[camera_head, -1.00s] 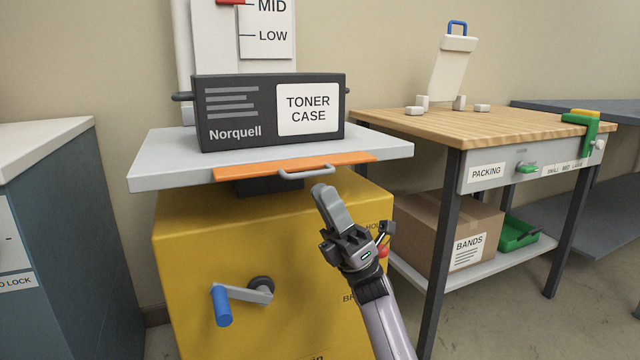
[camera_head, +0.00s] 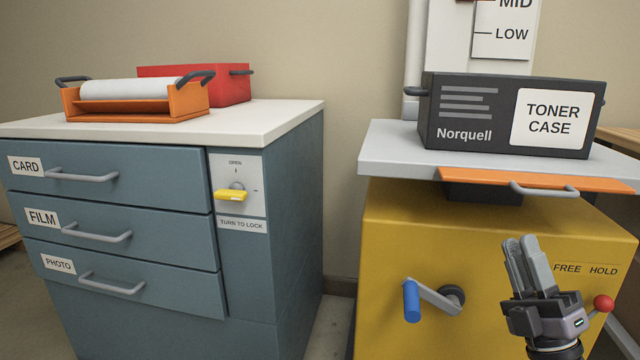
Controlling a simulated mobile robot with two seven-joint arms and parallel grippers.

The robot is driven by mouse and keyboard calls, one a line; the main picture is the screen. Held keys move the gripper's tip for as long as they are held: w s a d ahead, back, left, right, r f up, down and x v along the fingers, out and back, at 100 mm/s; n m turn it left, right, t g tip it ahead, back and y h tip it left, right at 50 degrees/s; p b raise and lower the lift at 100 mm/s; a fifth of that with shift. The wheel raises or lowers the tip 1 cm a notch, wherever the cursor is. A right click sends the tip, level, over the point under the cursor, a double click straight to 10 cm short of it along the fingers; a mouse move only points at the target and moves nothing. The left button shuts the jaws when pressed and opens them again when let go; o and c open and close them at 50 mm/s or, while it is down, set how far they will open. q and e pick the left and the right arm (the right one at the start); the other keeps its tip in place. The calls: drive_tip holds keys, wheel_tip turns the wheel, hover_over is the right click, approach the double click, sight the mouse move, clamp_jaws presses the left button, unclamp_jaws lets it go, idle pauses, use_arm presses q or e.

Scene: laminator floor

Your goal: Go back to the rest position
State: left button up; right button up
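My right gripper (camera_head: 528,240) is at the lower right, in front of the yellow lift cabinet (camera_head: 500,235). Its two grey fingers point up and lie side by side, shut with nothing between them. It appears apart from the crank (camera_head: 432,297) with the blue handle to its left. A red knob (camera_head: 603,303) shows just to its right. My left gripper is not in view.
The black toner case (camera_head: 470,115) sits on the lift's grey platform (camera_head: 400,150), which has an orange front strip with a handle (camera_head: 543,189). A blue drawer cabinet (camera_head: 265,280) stands left, bearing an orange roll holder (camera_head: 185,100) and a red box (camera_head: 225,87).

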drive_tip(key=s+a+f+m+g+h, duration=0.1)
drive_tip(key=s+a+f+m+g, duration=0.6)
drive_tip(key=a+f+m, duration=0.25)
drive_tip(key=s+a+f+m+g+h, duration=0.1)
drive_tip(key=s+a+f+m+g, duration=0.5)
drive_tip(key=s+a+f+m, duration=0.3)
use_arm(q)
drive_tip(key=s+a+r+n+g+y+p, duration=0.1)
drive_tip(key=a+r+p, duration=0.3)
drive_tip(key=p, duration=1.5)
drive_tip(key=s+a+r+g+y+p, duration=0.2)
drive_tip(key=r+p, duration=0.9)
drive_tip(key=p, duration=0.8)
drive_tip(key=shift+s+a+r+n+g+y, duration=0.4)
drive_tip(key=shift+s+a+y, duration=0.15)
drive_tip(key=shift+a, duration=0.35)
use_arm(e)
drive_tip(key=s+d+r+g+h, duration=0.1)
drive_tip(key=d+r+g+h, duration=0.1)
drive_tip(key=r, duration=0.6)
drive_tip(key=s+d+r+g+h, duration=0.1)
drive_tip(key=d+r+h, duration=0.1)
drive_tip(key=d+r, duration=0.3)
wheel_tip(320, 180, up, 4)
drive_tip(key=shift+s+f+g, duration=0.15)
drive_tip(key=shift+g, duration=0.25)
